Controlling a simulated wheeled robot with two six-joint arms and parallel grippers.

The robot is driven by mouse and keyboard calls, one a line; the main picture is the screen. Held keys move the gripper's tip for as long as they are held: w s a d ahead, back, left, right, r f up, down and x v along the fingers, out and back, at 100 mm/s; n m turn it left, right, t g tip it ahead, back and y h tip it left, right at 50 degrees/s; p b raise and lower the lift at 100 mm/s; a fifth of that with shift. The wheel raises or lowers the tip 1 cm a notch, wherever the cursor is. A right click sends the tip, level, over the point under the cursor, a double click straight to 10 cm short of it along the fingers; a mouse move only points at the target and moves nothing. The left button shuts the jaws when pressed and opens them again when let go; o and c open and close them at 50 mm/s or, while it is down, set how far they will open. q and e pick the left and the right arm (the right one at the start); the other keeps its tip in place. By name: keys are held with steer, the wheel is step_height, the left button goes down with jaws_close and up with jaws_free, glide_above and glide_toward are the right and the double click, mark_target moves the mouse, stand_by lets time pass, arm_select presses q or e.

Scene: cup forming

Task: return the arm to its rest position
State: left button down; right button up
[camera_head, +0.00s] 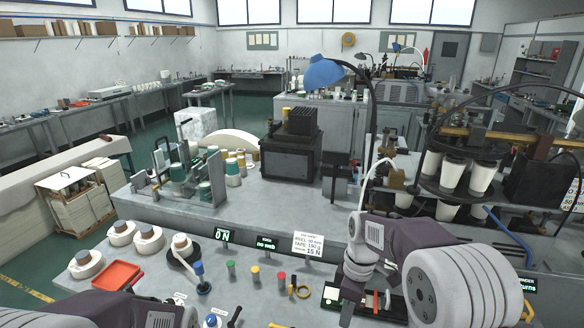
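My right arm comes in from the lower right, with white round joints and dark purple links. Its gripper (352,290) points down over the front bench, at the left part of a dark tray (397,304) with small items in it. Its fingertips are small and dark against the tray, so I cannot tell whether they are open or shut.
White tape rolls (148,239) and a red tray (117,275) stand on the left of the front bench. A blue-topped lever (199,278), small colored pots (255,274) and sign cards (308,243) are near the middle. A cup carousel (453,172) stands at the right.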

steer(key=s+d+f+m+t, duration=0.1)
steer(key=s+d+f+m, duration=0.1)
steer(key=s+m, duration=0.4)
steer(key=s+d+f+m, duration=0.2)
steer(key=s+f+m, duration=0.1)
steer(key=s+m, duration=0.4)
steer(key=shift+s+f+t+h, duration=0.15)
steer(key=shift+f+t+h, duration=0.15)
steer(key=shift+t, duration=0.1)
steer(key=shift+s, duration=0.1)
